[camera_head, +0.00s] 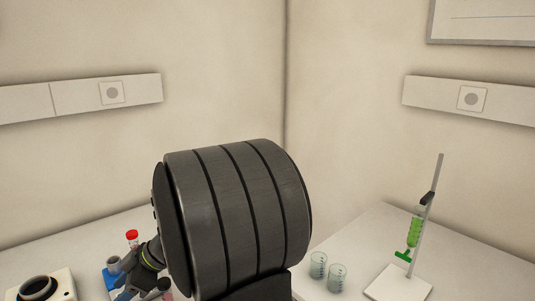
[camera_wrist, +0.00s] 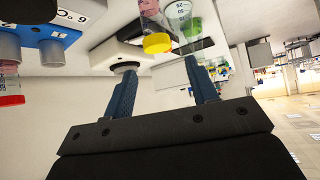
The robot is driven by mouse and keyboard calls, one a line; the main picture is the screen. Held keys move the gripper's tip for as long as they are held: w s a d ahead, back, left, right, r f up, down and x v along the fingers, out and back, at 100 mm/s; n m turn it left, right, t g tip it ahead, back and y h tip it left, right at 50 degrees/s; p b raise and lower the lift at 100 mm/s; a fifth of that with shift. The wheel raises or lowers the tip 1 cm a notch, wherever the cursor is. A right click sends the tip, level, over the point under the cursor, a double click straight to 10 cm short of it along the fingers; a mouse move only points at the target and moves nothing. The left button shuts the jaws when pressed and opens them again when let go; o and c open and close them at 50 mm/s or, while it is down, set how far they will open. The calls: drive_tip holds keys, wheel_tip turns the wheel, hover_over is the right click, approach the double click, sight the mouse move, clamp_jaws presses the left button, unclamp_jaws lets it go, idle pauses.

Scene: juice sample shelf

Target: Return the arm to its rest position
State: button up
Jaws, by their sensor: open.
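My gripper (camera_wrist: 161,66) shows in the wrist view with its two blue fingers spread apart and nothing between them. A clear tube with a yellow cap (camera_wrist: 157,44) and pink contents lies beyond the fingertips, apart from them as far as I can tell. A clear graduated vessel (camera_wrist: 180,14) is beside it, near the right finger. In the head view, the large dark grey cylinder of my arm (camera_head: 238,218) fills the lower middle and hides part of the bench.
A blue block (camera_wrist: 50,34) with temperature labels and a red-capped tube (camera_head: 132,235) are at the left. A white device (camera_head: 60,285) with a dark ring stands further left. Two beakers (camera_head: 318,265) and a stand (camera_head: 432,190) with a green-filled column (camera_head: 415,230) are at the right.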

drive_tip(key=w+d+r+m+t+h, duration=0.2)
drive_tip(key=w+d+m, duration=0.5)
drive_tip(key=d, duration=0.7)
drive_tip(key=w+d+r+m+t+h, duration=0.2)
drive_tip(key=w+d+m+t+h, duration=0.2)
drive_tip(key=d, duration=1.1)
drive_tip(key=w+d+r+m+t+h, duration=0.2)
drive_tip(key=w+d+m+t, duration=0.5)
drive_tip(key=w+d+m, duration=0.4)
drive_tip(key=shift+w+d+h, duration=0.5)
drive_tip(key=shift+w+d, duration=0.7)
drive_tip(key=shift+d, duration=0.6)
drive_tip(key=shift+r, duration=0.1)
drive_tip(key=s+a+f+n+y, duration=0.1)
drive_tip(key=s+a+n+y, duration=0.1)
drive_tip(key=a, duration=0.5)
drive_tip(key=s+a+f+n+g+y, duration=0.1)
drive_tip(key=s+a+f+n+y, duration=0.1)
drive_tip(key=a+n, duration=0.3)
drive_tip(key=a+y, duration=0.1)
drive_tip(key=a, duration=0.1)
drive_tip(key=shift+a+f+g+y, duration=0.15)
drive_tip(key=shift+a+g+y, duration=0.15)
drive_tip(key=shift+a+y, duration=0.1)
